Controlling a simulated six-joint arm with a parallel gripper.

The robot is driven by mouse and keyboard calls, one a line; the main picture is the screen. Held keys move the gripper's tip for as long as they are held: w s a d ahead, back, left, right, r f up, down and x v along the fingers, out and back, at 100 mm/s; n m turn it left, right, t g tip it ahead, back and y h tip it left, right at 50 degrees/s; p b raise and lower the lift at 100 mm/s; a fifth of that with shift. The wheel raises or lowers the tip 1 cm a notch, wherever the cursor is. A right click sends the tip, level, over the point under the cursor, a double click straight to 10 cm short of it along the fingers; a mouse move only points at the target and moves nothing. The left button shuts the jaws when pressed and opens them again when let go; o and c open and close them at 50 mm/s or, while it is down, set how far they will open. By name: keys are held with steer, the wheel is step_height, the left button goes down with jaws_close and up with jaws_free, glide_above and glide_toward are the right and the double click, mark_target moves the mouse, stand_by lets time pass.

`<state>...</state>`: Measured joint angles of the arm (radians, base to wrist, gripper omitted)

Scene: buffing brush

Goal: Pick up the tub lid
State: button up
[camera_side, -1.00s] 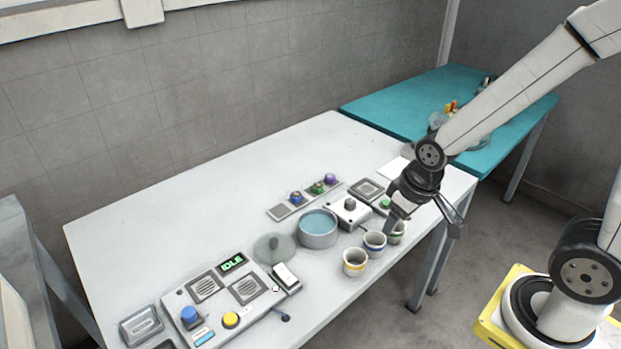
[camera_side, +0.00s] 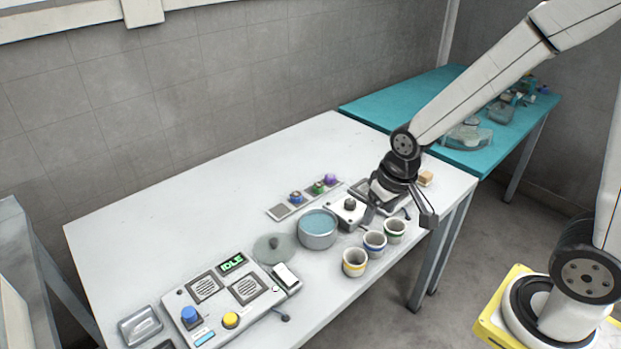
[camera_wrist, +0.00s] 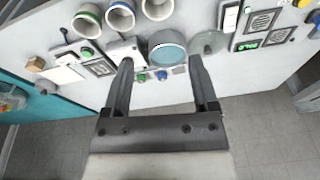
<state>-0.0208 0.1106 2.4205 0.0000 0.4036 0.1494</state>
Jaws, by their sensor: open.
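The tub lid (camera_side: 275,248) is a grey-green, see-through disc with a dark knob, lying flat on the white table. It also shows in the wrist view (camera_wrist: 209,42), right of the tub. The tub (camera_side: 318,230) is round and grey with blue inside, right of the lid in the side view. My gripper (camera_side: 400,214) is open and empty, above the table near the right-hand cups, well to the right of the lid. In the wrist view my gripper (camera_wrist: 160,62) shows its two fingers apart, with the tub between and beyond their tips.
A control panel (camera_side: 228,292) lies left of the lid. A row of coloured knobs (camera_side: 317,188) sits behind the tub. The table's back left is clear. A teal table (camera_side: 400,103) adjoins behind.

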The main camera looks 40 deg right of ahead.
steer(key=w+a+f+m+g, duration=0.1)
steer(key=w+a+m, duration=0.15)
steer(key=w, duration=0.35)
steer(key=w+a+f+m, duration=0.1)
steer(key=w+f+m, duration=0.15)
steer(key=w, duration=0.35)
steer(key=m+g, duration=0.1)
steer(key=m, duration=0.5)
glide_toward(274, 241)
steer(key=shift+s+d+f, duration=0.15)
steer(key=shift+d+f, duration=0.1)
steer(key=shift+w+a+f+m, duration=0.3)
steer(key=shift+f+m, duration=0.15)
steer(key=shift+m, duration=0.15)
steer(key=shift+f, duration=0.15)
steer(key=shift+f, duration=1.2)
steer(key=shift+f, duration=2.55)
